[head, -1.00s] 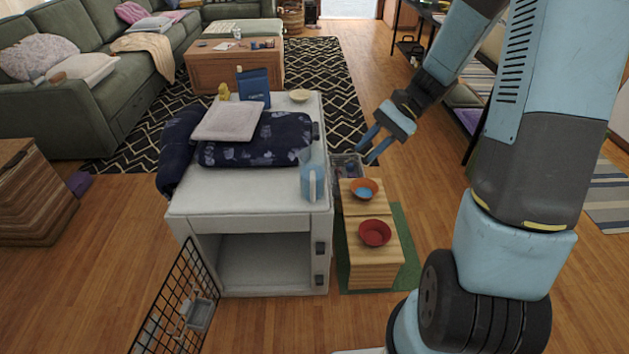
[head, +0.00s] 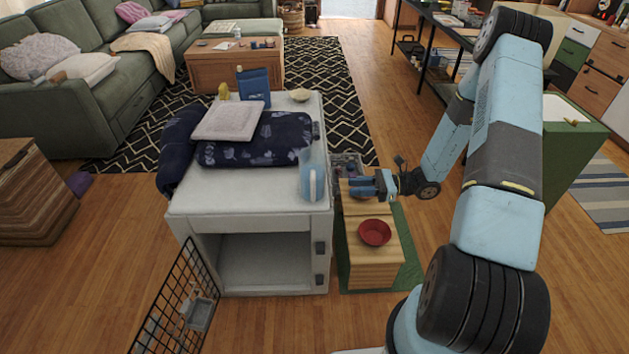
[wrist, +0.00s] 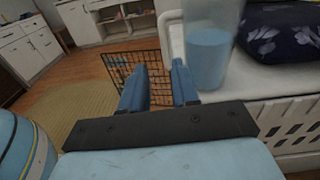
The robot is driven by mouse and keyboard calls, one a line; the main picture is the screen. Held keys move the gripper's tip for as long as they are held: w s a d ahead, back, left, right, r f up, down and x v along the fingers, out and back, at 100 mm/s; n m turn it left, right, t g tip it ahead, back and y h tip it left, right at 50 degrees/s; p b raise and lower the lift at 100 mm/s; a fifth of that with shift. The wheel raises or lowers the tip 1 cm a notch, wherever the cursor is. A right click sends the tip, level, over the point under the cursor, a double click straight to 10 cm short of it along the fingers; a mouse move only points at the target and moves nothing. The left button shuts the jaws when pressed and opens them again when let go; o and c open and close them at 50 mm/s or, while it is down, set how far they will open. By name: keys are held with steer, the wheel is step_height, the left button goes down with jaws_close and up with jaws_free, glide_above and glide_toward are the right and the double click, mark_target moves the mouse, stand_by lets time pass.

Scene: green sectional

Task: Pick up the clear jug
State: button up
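The clear jug (head: 312,178) stands upright on the right edge of the white crate's top, with blue showing in its lower part and a pale handle facing the camera. In the wrist view the jug (wrist: 208,55) is just beyond and to the right of the fingertips, cut off by the top edge. My gripper (head: 352,187) is to the right of the jug in the head view, apart from it. Its two blue fingers (wrist: 160,82) are spread with nothing between them in the wrist view.
The white crate (head: 250,212) also bears dark folded cloth (head: 262,140), a pale cushion (head: 228,120), a blue pouch (head: 254,88) and a small bowl (head: 300,95). A red bowl (head: 375,232) sits on a wooden box (head: 372,265). An open wire door (head: 172,305) juts from the crate's front.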

mark_target(313, 201)
steer(key=shift+m+t, duration=0.4)
steer(key=a, duration=0.4)
steer(key=a+f, duration=0.1)
steer(key=a, duration=0.4)
steer(key=w+a, duration=0.1)
steer(key=a, duration=0.3)
steer(key=shift+a+f, duration=0.2)
steer(key=shift+a, duration=0.2)
steer(key=shift+c, duration=0.4)
jaws_close()
